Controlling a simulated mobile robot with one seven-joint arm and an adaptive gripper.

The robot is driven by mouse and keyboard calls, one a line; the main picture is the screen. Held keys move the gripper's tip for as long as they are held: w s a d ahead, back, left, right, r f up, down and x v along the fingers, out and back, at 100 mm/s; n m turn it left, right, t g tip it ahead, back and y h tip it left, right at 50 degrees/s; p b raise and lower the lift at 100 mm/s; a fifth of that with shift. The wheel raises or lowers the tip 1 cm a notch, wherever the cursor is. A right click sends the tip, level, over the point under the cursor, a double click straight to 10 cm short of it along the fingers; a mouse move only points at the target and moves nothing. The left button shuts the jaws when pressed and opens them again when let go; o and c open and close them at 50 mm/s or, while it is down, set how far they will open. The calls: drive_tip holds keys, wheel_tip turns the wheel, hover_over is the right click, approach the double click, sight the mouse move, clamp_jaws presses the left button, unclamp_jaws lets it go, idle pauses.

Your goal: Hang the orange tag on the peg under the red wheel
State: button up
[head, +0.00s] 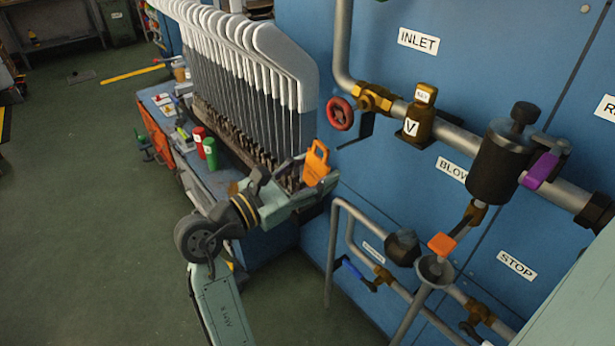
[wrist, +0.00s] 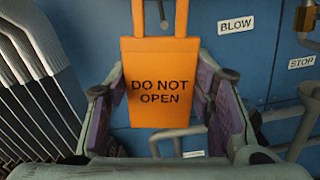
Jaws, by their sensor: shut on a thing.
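The orange tag (head: 316,163) is upright, with a loop at its top, held in my gripper (head: 305,185) in front of the blue panel. In the wrist view the tag (wrist: 160,60) reads "DO NOT OPEN" and sits between the two fingers of my gripper (wrist: 163,92). The red wheel (head: 340,113) is on the pipe valve, above and right of the tag in the head view. A small grey round end (wrist: 163,24), perhaps the peg, shows between the sides of the loop. I cannot tell whether it passes through the loop.
A rack of white-and-grey sock boards (head: 255,80) stands close left of the tag. Lower pipes (head: 345,225) stand right of my gripper. Red and green bottles (head: 210,152) are on the bench at left.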

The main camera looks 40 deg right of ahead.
drive_tip(key=d+f+b, duration=0.1)
drive_tip(key=d, duration=0.5)
drive_tip(key=shift+w+d, duration=0.15)
drive_tip(key=shift+w, duration=0.1)
idle(0.4)
drive_tip(key=shift+f, duration=0.2)
idle(0.5)
drive_tip(key=o, duration=1.1)
